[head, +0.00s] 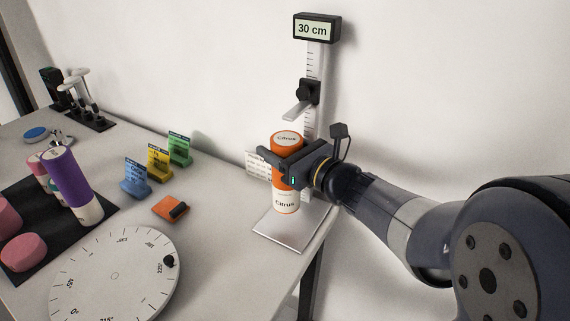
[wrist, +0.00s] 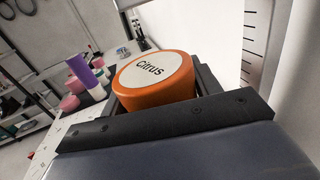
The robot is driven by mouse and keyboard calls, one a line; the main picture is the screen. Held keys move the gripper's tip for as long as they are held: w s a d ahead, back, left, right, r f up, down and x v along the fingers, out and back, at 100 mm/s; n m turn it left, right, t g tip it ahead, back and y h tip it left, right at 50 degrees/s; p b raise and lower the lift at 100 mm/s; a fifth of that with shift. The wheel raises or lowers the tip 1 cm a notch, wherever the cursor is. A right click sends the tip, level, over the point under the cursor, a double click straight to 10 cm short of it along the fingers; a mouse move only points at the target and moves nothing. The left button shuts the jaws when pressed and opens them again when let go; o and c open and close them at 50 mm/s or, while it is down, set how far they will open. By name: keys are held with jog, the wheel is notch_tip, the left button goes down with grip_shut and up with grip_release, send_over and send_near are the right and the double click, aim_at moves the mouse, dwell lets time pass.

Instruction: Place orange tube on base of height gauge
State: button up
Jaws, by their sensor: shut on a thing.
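The orange tube (head: 287,202) is upright, with an orange top and a white lower band, both marked "Citrus". My gripper (head: 278,164) is shut on its upper part. In the wrist view the tube's lid (wrist: 155,72) shows between the fingers (wrist: 160,95). The height gauge (head: 311,62) stands against the wall, its display reading "30 cm" and its slider arm above the tube. In the head view the tube's bottom overlaps the gauge's metal base (head: 290,232); I cannot tell if it touches it.
A white round dial (head: 115,275) lies at the front left. Blue, yellow and green card stands (head: 158,163) and an orange block (head: 171,208) are in the table's middle. A purple tube (head: 68,180) stands on a dark mat. The table's right edge is close to the gauge base.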

jog(key=f, duration=0.4)
jog(key=w+f, duration=0.1)
jog(key=shift+d+f+b, duration=0.3)
jog(key=shift+f, duration=0.1)
jog(key=shift+w+d+f, duration=0.15)
jog(key=shift+f, duration=0.45)
jog(key=shift+f, duration=0.2)
jog(key=o, duration=1.5)
jog(key=shift+r, duration=0.15)
